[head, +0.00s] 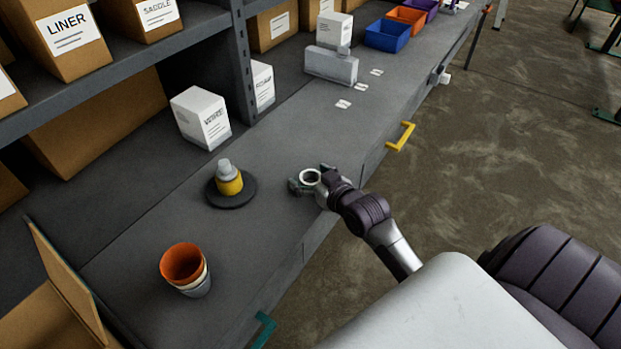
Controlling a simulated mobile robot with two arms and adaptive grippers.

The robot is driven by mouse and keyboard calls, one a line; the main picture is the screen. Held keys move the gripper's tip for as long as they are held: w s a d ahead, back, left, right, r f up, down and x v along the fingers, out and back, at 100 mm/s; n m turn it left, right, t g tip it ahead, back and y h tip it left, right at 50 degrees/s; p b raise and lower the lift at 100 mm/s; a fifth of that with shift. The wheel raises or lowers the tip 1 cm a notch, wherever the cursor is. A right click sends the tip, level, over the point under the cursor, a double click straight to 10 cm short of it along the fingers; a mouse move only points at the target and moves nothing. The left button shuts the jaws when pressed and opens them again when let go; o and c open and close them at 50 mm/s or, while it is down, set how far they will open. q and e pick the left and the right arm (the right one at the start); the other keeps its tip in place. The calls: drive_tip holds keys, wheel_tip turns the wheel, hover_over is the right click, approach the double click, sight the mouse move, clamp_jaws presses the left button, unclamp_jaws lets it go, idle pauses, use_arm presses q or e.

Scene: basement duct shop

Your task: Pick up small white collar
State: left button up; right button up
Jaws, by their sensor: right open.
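The small white collar (302,177) is a short white ring with an open dark centre, near the front edge of the grey bench. My right gripper (309,178) reaches it from the lower right. Its jaws are open, with one dark finger on the near left side of the collar and the other on its far right side. The collar appears between the fingers; I cannot tell if either finger touches it. My left gripper is not in view.
A yellow and grey piece on a black disc (230,202) stands left of the gripper. Nested cups, orange inside (183,263), stand nearer. A white box (201,117) is behind. A yellow handle (401,137) juts from the bench front. Blue (387,36) and orange bins are farther back.

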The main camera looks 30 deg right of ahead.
drive_tip(key=shift+s, duration=0.1)
drive_tip(key=shift+c, duration=1)
drive_tip(key=c, duration=0.9)
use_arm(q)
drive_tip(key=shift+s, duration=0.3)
use_arm(e)
drive_tip(key=shift+r, duration=0.15)
